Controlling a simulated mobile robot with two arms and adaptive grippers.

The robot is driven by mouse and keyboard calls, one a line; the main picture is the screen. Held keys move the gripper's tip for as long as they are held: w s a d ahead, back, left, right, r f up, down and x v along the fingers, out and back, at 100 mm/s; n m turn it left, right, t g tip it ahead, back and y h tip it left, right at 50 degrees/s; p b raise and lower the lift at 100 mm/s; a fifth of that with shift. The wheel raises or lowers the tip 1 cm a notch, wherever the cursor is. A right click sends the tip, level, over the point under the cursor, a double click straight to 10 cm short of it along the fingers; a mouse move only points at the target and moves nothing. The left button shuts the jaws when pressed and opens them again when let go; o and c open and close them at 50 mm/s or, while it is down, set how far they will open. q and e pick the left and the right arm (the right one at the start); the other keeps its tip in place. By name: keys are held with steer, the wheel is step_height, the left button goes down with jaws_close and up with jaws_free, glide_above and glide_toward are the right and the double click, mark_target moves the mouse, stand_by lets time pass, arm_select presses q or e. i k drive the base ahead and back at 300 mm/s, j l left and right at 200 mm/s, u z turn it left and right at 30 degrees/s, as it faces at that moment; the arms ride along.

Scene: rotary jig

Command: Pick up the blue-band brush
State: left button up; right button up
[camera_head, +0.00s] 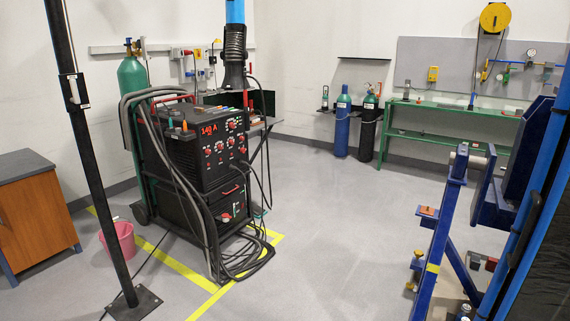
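I cannot pick out a blue-band brush with certainty. A small upright thing with some blue on it (472,100) stands at the green workbench (437,139) along the back wall, but it is too small to identify. Several small items lie on top of the black welding machine (205,150) at left centre, also too small to name. Neither of my grippers is in view.
Cables hang from the welding machine to the floor. A black post (98,165) and pink bucket (119,240) stand at left, near a wooden cabinet (35,215). A blue jig frame (440,235) fills the right. The middle floor is clear.

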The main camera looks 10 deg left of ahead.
mark_target(200, 110)
steer(key=i+u, duration=0.4)
steer(key=i, duration=1.85)
